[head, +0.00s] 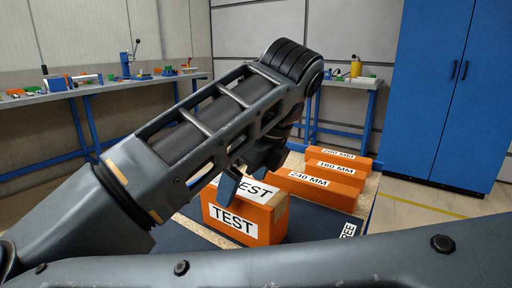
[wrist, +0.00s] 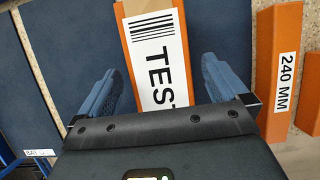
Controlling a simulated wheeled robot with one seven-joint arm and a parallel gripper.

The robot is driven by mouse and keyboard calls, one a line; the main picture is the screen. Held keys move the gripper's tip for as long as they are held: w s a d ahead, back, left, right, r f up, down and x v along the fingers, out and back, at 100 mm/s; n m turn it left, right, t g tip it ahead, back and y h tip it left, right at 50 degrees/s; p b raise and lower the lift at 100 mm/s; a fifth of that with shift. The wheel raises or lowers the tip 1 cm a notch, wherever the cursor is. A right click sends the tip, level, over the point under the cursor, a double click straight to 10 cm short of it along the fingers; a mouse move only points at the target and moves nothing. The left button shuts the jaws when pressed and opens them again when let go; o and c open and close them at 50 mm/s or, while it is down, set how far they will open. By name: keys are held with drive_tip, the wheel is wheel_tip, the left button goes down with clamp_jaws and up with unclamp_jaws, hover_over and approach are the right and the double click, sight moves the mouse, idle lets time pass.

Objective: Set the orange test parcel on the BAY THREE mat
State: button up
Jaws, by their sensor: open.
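The orange test parcel (head: 232,238) is a box with white TEST labels. It stands upright on a dark blue mat (head: 322,224) whose partly hidden label ends in "REE". My gripper (head: 240,186) is over the parcel's top, with one blue finger showing in front of it. In the wrist view the parcel (wrist: 178,55) lies between my two open blue fingers (wrist: 161,66), with a gap visible on each side. The wrist view shows the dark mat (wrist: 222,28) on both sides of the parcel. My arm hides part of the parcel's far side.
Orange blocks marked 240 MM (head: 318,186), 160 MM (head: 338,171) and 200 MM (head: 345,158) lie behind the mat. Another mat with a BAY label (wrist: 40,153) is left beyond a tan strip. A blue cabinet (head: 440,90) and workbenches stand behind.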

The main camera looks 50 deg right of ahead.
drive_tip(key=p+v, duration=0.1)
drive_tip(key=v, duration=0.6)
drive_tip(key=shift+s+r, duration=0.1)
drive_tip(key=shift+r, duration=0.2)
drive_tip(key=shift+s, duration=0.1)
